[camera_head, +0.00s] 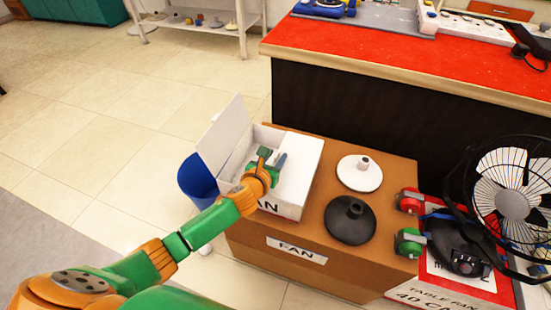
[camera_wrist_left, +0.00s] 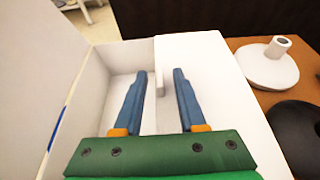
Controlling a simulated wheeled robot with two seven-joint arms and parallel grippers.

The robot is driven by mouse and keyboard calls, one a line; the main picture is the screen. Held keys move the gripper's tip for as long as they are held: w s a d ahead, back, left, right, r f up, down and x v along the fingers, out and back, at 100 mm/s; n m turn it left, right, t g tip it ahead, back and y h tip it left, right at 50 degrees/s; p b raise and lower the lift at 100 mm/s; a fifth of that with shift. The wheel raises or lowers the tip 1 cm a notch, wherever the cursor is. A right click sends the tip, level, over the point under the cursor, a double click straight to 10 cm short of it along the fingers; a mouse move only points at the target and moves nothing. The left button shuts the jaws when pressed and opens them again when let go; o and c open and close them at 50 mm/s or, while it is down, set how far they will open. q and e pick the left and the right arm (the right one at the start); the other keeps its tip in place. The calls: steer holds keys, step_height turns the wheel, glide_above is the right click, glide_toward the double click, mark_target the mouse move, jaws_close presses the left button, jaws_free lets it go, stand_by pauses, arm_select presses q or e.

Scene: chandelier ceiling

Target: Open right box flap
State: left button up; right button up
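A white box (camera_head: 291,207) sits on the left part of a brown carton labelled FAN. Its left flap (camera_head: 224,136) stands up and leans outward. Its right flap (camera_head: 300,155) lies flat over the right side; it also shows in the left wrist view (camera_wrist_left: 205,80). My left gripper (camera_head: 270,158) is over the box; in the left wrist view (camera_wrist_left: 163,78) its two blue fingers are apart with nothing held. They point at the opening and the inner edge of the right flap. Touch cannot be told. My right gripper is not in view.
The brown carton (camera_head: 293,259) also holds a white round base (camera_head: 359,173) and a black one (camera_head: 350,220). A fan (camera_head: 512,200) stands at the right. A blue bin (camera_head: 197,183) is left of the box. A red-topped counter (camera_head: 400,55) is behind.

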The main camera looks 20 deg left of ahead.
arm_select(q)
steer(key=shift+s+r, duration=0.1)
steer(key=shift+c, duration=0.4)
jaws_close()
stand_by(0.8)
